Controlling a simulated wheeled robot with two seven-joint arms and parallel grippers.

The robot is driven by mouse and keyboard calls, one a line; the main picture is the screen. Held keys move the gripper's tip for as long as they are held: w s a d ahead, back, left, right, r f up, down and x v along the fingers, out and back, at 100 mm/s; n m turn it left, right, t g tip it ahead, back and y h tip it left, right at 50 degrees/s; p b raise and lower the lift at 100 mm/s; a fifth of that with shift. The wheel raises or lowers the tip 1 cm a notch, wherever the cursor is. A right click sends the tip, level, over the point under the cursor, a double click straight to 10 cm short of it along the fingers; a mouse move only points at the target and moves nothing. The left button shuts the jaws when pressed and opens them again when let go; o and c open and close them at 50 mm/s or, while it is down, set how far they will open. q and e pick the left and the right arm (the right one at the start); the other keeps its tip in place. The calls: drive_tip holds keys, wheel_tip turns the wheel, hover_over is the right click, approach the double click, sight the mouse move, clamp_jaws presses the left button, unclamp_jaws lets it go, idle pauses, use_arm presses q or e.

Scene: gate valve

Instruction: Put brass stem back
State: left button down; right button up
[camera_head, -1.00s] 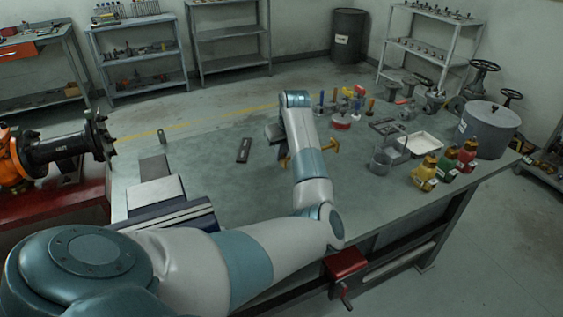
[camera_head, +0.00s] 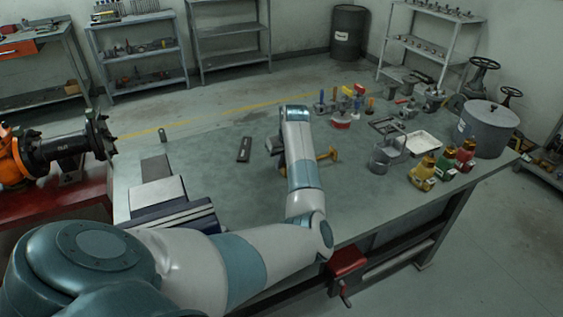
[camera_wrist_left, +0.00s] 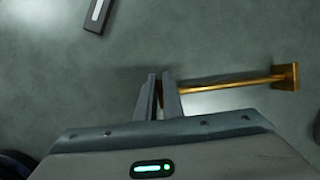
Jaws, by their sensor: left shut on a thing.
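The brass stem (camera_wrist_left: 235,82) is a thin golden rod with a square brass end piece (camera_wrist_left: 287,77) at its right in the left wrist view. My left gripper (camera_wrist_left: 159,90) is shut on the stem near its left end, and the rod sticks out sideways to the right. In the head view the stem's brass end (camera_head: 328,155) shows to the right of my left forearm, over the workbench. My left gripper is mostly hidden behind the arm in the head view (camera_head: 277,150). My right gripper is not in view.
A dark flat block (camera_head: 244,150) lies to the left. A vise (camera_head: 165,205) is at the left.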

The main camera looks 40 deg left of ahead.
use_arm(q)
drive_tip(key=shift+f, duration=0.1)
drive_tip(key=c, duration=1.9)
unclamp_jaws()
drive_tip(key=shift+d+r, duration=0.1)
drive_tip(key=shift+r, duration=0.2)
drive_tip(key=b+v, duration=0.2)
drive_tip(key=v, duration=0.9)
drive_tip(key=shift+r, duration=0.3)
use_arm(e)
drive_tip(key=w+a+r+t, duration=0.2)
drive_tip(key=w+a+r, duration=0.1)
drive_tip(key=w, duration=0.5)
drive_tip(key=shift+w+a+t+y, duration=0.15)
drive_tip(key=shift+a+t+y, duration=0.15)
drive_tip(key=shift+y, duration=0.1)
use_arm(q)
drive_tip(key=shift+d, duration=0.1)
